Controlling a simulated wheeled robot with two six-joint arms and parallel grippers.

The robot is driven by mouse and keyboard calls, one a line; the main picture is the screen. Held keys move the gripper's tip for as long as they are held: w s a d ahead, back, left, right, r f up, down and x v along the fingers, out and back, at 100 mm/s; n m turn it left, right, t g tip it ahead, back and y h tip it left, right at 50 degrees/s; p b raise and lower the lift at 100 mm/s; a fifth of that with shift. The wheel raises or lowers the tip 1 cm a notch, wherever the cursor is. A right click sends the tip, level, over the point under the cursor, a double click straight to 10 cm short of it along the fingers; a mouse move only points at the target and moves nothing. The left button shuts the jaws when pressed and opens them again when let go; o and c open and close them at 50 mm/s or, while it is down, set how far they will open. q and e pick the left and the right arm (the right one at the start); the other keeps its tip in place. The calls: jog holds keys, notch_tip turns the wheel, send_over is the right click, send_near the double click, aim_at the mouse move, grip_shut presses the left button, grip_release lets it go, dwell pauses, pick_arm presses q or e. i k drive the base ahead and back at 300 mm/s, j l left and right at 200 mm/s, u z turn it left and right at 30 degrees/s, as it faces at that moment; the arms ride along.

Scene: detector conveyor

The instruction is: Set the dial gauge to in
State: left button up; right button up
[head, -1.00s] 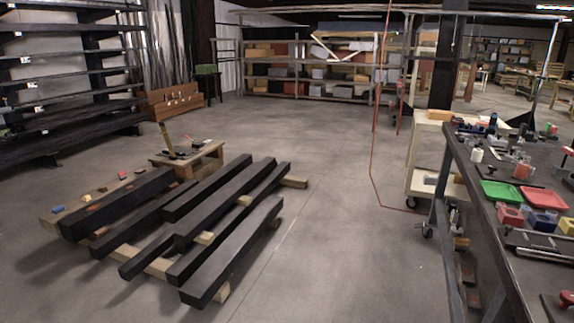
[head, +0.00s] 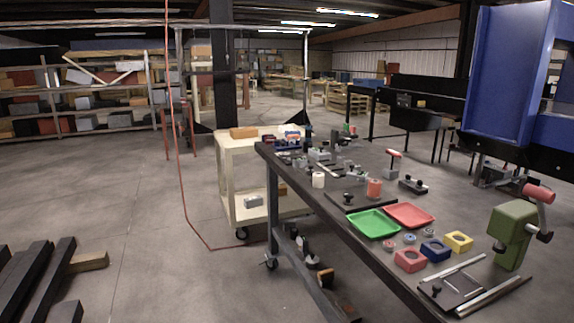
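I cannot pick out a dial gauge for certain at this size. Several small dark instruments and fixtures (head: 319,154) stand at the far end of the long dark workbench (head: 318,203), too small to tell apart. Small round pieces (head: 410,239) lie between the trays and the coloured blocks; I cannot tell what they are. Neither of my grippers is in the head view.
The bench also holds a green tray (head: 373,224), a red tray (head: 409,215), red (head: 410,261), blue (head: 435,251) and yellow (head: 458,242) blocks, and a green press-like device (head: 514,228). A cream cart (head: 233,177) stands behind.

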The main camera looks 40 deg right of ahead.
aim_at(360, 176)
jog(key=i+z, duration=0.6)
jog(key=z, duration=0.25)
jog(key=i+j+z, duration=0.1)
jog(key=i+z, duration=0.15)
jog(key=z, duration=0.15)
jog(key=i+j+z, duration=0.25)
jog(key=z, duration=0.15)
